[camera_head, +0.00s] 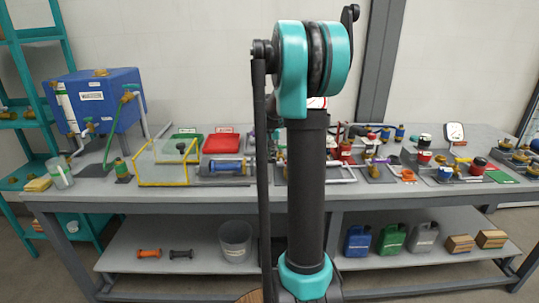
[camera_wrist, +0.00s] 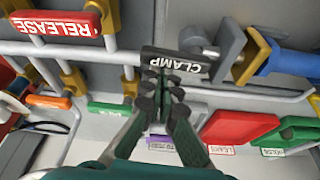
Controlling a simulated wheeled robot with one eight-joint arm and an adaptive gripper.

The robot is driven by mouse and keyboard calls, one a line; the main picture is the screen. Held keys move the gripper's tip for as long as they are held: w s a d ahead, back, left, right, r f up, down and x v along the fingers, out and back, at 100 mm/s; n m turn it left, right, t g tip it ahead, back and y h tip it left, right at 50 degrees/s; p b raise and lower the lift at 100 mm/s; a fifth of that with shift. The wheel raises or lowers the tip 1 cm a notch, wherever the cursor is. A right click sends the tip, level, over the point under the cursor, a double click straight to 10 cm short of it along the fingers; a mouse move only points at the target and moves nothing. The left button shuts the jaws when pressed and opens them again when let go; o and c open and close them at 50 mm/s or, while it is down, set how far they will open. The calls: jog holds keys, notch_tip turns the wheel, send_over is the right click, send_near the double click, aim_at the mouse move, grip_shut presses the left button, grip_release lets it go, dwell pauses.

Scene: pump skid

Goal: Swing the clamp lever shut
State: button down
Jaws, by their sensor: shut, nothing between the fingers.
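In the wrist view, a black bar lettered CLAMP (camera_wrist: 176,62), which I take to be the clamp lever, lies across the upper middle, its lettering upside down. My gripper (camera_wrist: 163,82) is shut and empty, with its dark ridged fingertips together right at the bar's near edge. I cannot tell whether they touch it. The fingertips hide part of the bar's lower edge. In the head view, my arm stands upright in the middle and hides my gripper and the lever.
In the wrist view, a red RELEASE handle (camera_wrist: 62,25) is at upper left, a blue cylinder (camera_wrist: 290,62) at right, and a red tray (camera_wrist: 238,128) at lower right. Grey pipes run close around the lever. The head view shows the crowded workbench (camera_head: 110,196).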

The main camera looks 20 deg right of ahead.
jog(key=m, duration=0.2)
jog(key=s+m+g+h, duration=0.1)
jog(key=m, duration=0.1)
jog(key=s+m, duration=0.1)
jog(key=m, duration=0.1)
jog(key=shift+s+a+m+h, duration=0.1)
jog(key=shift+a+m+h, duration=0.2)
jog(key=shift+a, duration=0.05)
jog(key=m+g, duration=0.1)
jog(key=m, duration=0.1)
jog(key=s+a+m+g, duration=0.1)
jog(key=m, duration=0.2)
jog(key=shift+s+a+h, duration=0.1)
jog(key=shift+a+h, duration=0.1)
jog(key=shift+h, duration=0.1)
jog(key=shift+s+a+m, duration=0.1)
jog(key=shift+a+m, duration=0.05)
jog(key=shift+m, duration=0.35)
jog(key=shift+s+a, duration=0.1)
jog(key=shift+w+a, duration=0.1)
jog(key=shift+w, duration=0.75)
